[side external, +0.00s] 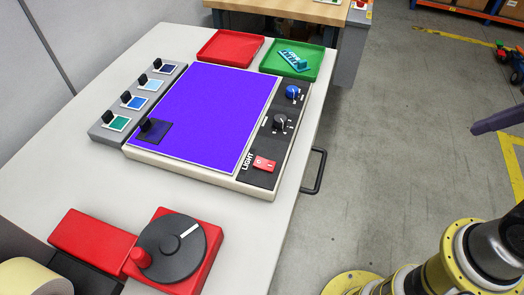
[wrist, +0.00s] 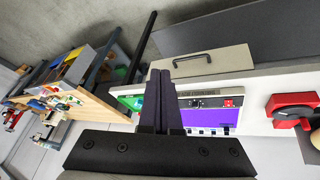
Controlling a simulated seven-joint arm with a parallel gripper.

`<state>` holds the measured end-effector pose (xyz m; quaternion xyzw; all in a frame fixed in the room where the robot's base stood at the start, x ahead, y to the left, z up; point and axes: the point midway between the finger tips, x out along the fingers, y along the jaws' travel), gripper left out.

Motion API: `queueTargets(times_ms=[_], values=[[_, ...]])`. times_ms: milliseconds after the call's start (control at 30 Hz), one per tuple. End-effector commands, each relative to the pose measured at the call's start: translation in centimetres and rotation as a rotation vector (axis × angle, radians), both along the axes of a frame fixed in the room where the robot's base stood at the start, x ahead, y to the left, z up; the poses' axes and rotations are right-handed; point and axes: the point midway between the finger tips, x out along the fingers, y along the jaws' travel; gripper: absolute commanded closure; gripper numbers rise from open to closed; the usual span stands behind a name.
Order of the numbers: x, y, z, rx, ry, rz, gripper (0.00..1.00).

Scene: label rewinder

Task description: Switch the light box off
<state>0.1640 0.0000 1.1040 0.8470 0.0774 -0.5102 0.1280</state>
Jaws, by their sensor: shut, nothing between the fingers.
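The light box (side external: 205,110) lies on the white table, its panel glowing purple; it also shows in the wrist view (wrist: 205,118). Its red rocker switch (side external: 264,163) sits beside the word LIGHT at the near end of the dark control strip. The switch shows in the wrist view (wrist: 228,103), right of the fingers. My gripper (wrist: 157,75) is shut and empty, its dark fingers together. In the side view its fingertips (side external: 478,128) enter from the right edge, over the floor, well apart from the light box.
A blue knob (side external: 292,92) and a black knob (side external: 281,122) share the strip. A red tray (side external: 231,61) and a green tray (side external: 317,72) lie behind. A red rewinder with a dark disc (side external: 172,246) stands in front. A black handle (side external: 318,172) juts from the table side.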

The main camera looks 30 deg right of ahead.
Motion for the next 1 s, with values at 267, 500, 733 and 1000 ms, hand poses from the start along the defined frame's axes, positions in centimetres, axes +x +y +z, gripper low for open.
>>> queueTargets(times_ms=[267, 500, 733, 1000], values=[[4.7, 1.5, 6.0, -0.226, 0.006, 0.507, 1.0], [10.7, 5.8, 9.5, -0.389, 0.034, 1.004, 1.0], [15.9, 11.9, 10.2, -0.491, 0.05, 1.406, 1.0], [20.0, 21.1, 7.9, -0.546, 0.074, 1.771, 1.0]])
